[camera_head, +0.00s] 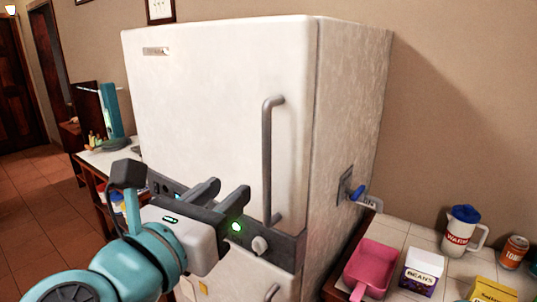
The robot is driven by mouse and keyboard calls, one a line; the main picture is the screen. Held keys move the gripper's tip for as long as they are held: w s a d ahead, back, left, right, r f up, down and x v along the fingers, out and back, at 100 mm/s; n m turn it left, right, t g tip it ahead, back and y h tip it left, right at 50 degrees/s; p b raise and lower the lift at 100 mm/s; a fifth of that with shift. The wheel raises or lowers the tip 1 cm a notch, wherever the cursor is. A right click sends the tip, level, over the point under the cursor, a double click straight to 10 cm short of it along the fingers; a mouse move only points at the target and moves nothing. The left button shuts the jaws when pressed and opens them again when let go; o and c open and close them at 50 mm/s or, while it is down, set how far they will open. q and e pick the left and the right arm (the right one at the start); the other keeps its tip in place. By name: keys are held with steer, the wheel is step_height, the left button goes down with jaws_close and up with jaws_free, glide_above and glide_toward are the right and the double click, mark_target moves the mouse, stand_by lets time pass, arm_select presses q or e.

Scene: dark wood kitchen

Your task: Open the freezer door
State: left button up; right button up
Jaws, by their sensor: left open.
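The white freezer door (205,90) fills the middle of the head view and is shut. Its long grey vertical handle (267,160) runs along the right side of the door. My left gripper (225,190) is open and empty, with its two dark fingers pointing up and to the right. In the picture it lies left of the handle's lower end, apart from it. A dark control strip (285,245) with a knob (260,245) lies below the door, partly hidden by the gripper. My right gripper is not in view.
A tiled counter (405,236) at the right holds a pink pan (371,265), a beans box (422,272), a white pitcher (461,230) and a can (513,251). Another counter stands left of the fridge. Open floor (40,215) lies at the far left.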

mark_target(264, 158)
arm_select(q)
steer(key=p+x, duration=0.1)
steer(key=x, duration=1.2)
steer(key=shift+a, duration=0.1)
steer(key=shift+w+d, duration=0.25)
steer(key=shift+w, duration=0.3)
steer(key=shift+w+d+f, duration=0.1)
steer(key=shift+w+f, duration=0.05)
steer(key=shift+w, duration=0.1)
steer(key=shift+s, duration=0.1)
jaws_close()
